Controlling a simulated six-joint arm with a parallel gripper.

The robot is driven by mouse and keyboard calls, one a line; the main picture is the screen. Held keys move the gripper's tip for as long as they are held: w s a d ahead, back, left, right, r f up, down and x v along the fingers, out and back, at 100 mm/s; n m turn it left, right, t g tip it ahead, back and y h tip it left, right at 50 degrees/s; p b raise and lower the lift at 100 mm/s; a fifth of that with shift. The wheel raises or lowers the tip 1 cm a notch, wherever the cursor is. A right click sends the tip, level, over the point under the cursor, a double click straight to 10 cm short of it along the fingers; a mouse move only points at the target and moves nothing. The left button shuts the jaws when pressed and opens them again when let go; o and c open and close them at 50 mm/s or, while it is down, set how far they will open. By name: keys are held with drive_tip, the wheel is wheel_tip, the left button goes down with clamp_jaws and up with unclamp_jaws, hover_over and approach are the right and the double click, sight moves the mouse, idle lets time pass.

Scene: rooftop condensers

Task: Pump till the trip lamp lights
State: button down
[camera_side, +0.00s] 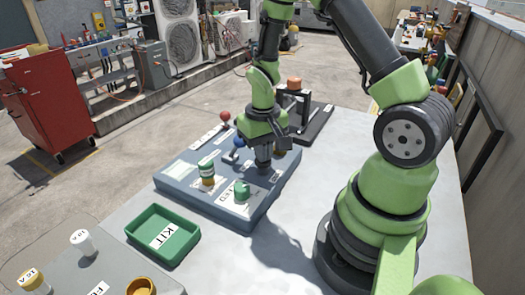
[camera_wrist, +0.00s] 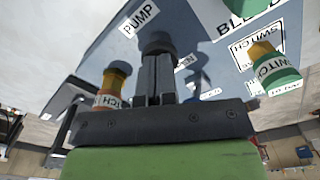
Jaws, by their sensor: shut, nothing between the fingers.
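A blue-grey panel (camera_side: 185,178) with several controls lies on the table. My gripper (camera_side: 262,165) points down over its right part. In the wrist view its fingers (camera_wrist: 155,75) are closed together, with nothing between them. A dark round pump knob (camera_wrist: 157,42) shows right at the fingertips, beside the PUMP label (camera_wrist: 138,20). I cannot tell whether the fingers touch it or how far down it is. In the side view the gripper hides this knob. I cannot make out a trip lamp or whether one is lit.
A green-and-yellow switch (camera_side: 207,172), a green knob (camera_side: 241,190), a blue lever (camera_side: 239,142) and a red ball lever (camera_side: 225,116) stand on or by the panel. A green KIT tray (camera_side: 185,245) sits in front. A black stand with an orange top (camera_side: 294,83) is behind.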

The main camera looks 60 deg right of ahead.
drive_tip(key=shift+r, duration=2.15)
drive_tip(key=shift+a+r, duration=0.1)
drive_tip(key=shift+r, duration=0.25)
drive_tip(key=s+a+r+n+t+y, duration=0.1)
drive_tip(key=s+a+r+t, duration=0.2)
drive_tip(key=r, duration=0.6)
drive_tip(key=s+a+r+n+t+y, duration=0.1)
drive_tip(key=s+a+r+t, duration=0.3)
drive_tip(key=s+a+r, duration=0.4)
drive_tip(key=shift+r, duration=0.85)
